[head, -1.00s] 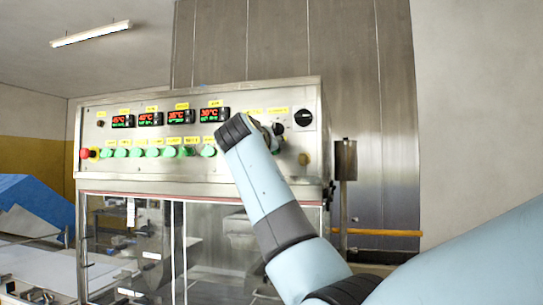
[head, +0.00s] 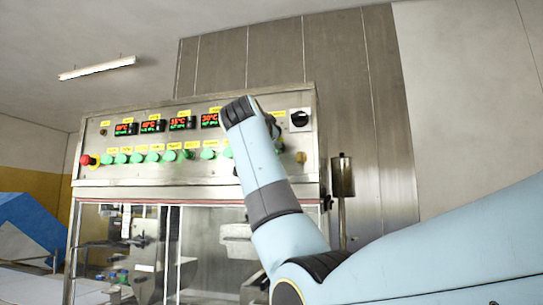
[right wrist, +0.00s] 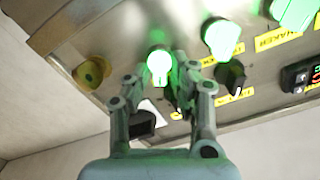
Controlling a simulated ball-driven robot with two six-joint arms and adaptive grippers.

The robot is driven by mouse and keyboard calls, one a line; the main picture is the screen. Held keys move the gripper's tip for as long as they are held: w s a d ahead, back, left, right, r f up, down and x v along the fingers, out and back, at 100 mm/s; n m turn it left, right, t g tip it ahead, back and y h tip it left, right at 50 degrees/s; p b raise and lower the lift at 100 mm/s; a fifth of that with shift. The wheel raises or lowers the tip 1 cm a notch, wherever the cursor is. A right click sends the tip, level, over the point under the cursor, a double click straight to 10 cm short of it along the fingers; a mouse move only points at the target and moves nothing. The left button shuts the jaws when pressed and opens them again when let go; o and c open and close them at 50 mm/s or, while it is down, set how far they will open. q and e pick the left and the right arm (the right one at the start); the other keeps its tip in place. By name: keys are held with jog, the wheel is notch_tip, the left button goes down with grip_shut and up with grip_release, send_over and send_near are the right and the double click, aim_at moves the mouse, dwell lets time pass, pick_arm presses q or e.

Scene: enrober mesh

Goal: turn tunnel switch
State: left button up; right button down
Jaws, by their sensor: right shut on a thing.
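The control panel (head: 200,170) of the steel machine carries several rotary knobs at its right end. My right gripper (right wrist: 176,92) is at this end in the right wrist view, shut on a small dark knob mostly hidden between its fingers. The yellow label by this knob is not readable. Another small black knob (right wrist: 231,76) stands beside it, apart from the fingers. The large black switch on a white plate (head: 300,118) is right of my arm in the head view. In the head view my right wrist hides the gripped knob and fingertips. My left gripper is out of view.
A lit green button (right wrist: 159,66) is close to the fingers. A row of green buttons and a red emergency stop (head: 86,160) run left along the panel, under red-and-green displays (head: 180,123). A brass knob (right wrist: 91,72) sticks out near the panel's side edge.

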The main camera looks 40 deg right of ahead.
jog(key=shift+f+m+b, duration=0.15)
jog(key=shift+m+b, duration=0.15)
jog(key=shift+m, duration=0.2)
jog(key=c, duration=1.4)
grip_release()
jog(key=shift+o, duration=0.2)
jog(key=shift+s+a, duration=0.1)
jog(key=v, duration=1.1)
jog(key=shift+s+a, duration=0.25)
